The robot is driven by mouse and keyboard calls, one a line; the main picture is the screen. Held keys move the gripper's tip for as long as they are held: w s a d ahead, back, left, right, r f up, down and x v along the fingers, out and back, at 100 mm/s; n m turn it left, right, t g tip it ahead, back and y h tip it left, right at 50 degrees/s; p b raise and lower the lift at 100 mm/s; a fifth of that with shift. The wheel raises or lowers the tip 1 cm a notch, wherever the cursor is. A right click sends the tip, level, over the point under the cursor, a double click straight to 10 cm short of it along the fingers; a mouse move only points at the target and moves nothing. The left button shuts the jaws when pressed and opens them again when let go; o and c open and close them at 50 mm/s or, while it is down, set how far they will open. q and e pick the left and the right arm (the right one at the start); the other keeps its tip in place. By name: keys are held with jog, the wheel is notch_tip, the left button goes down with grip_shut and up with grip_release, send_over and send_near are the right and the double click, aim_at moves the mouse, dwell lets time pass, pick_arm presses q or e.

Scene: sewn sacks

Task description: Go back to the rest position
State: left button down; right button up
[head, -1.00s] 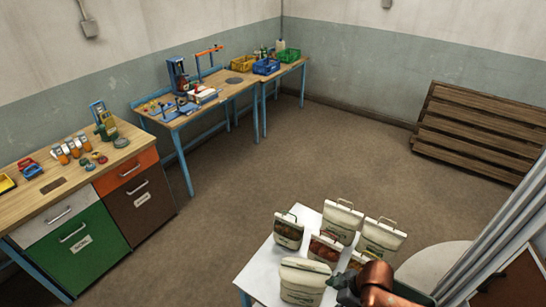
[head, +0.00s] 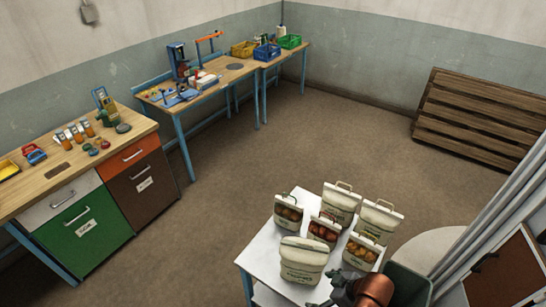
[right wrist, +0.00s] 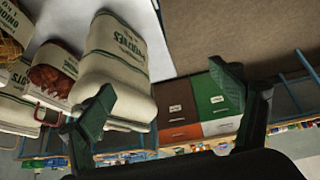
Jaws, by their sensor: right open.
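Several cream sewn sacks stand on a white table (head: 262,262) in the head view. The front sack (head: 302,262) is plain cream with print. Three sacks have windows with brown (head: 288,212), red (head: 325,232) and orange (head: 361,250) contents. Two taller sacks (head: 341,203) (head: 378,222) stand behind. My right gripper (head: 322,302) is low at the table's front edge, partly cut off by the frame. In the right wrist view its fingers (right wrist: 165,88) are spread and empty, with a cream sack (right wrist: 115,60) beyond the left finger. My left gripper is not in view.
The middle floor is clear.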

jog(key=s+d+f+m+h, duration=0.3)
jog(key=s+d+m, duration=0.2)
jog(key=s+d, duration=0.35)
jog(key=s+d+f+m+h, duration=0.3)
jog(key=s+d+f+m, duration=0.15)
jog(key=s+d, duration=0.4)
notch_tip(320, 180, down, 35)
jog(key=d+g+b, duration=0.1)
jog(key=g+b, duration=0.1)
jog(key=b, duration=0.4)
pick_arm(q)
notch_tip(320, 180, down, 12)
jog(key=b, duration=0.6)
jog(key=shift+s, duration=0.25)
pick_arm(e)
jog(key=s+f+g, duration=0.1)
jog(key=s+f, duration=1.8)
jog(key=f, duration=0.4)
jog(key=shift+s+f+y, duration=0.25)
jog(key=shift+s+y, duration=0.05)
jog(key=shift+y, duration=0.1)
jog(key=shift+a, duration=0.1)
